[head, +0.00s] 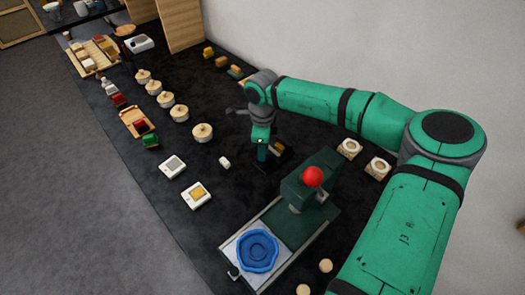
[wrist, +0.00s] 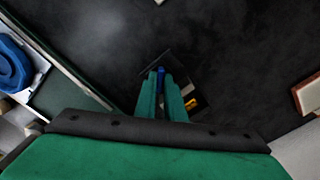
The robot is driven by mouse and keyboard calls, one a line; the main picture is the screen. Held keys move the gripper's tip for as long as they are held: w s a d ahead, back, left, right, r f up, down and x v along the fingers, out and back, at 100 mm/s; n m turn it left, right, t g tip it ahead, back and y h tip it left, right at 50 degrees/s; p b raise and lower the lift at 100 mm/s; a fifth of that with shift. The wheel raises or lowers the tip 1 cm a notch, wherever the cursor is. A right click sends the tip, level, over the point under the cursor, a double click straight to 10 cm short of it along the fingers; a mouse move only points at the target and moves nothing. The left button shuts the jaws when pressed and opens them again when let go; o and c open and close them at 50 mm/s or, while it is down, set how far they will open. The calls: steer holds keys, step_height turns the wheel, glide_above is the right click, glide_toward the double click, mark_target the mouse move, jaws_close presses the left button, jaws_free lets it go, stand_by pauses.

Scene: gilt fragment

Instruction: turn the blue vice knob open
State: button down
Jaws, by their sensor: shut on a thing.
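The small dark vice (wrist: 178,59) lies beneath my gripper (wrist: 161,80) in the wrist view, with a yellow piece (wrist: 190,102) in it. Its blue knob (wrist: 161,71) shows as a narrow blue strip between my two green fingers, which are shut on it. The fingers hide most of the knob, so its turn angle cannot be told. In the head view my gripper (head: 262,154) points down at the vice (head: 270,163), which is partly hidden by the gripper.
A green machine (head: 305,185) with a red ball stands close on the right, and a blue ring-shaped piece (head: 258,252) lies on its bed. A small white piece (head: 224,162) and round lidded pots (head: 202,132) are to the left. Wooden blocks (head: 349,148) lie beyond the machine.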

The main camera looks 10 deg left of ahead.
steer(key=n, duration=0.3)
steer(key=shift+d+n, duration=0.1)
steer(key=shift+n, duration=0.3)
steer(key=shift+d+n, duration=0.15)
steer(key=shift+n, duration=0.65)
steer(key=c, duration=1.8)
jaws_free()
steer(key=shift+c, duration=0.2)
steer(key=shift+a, duration=0.2)
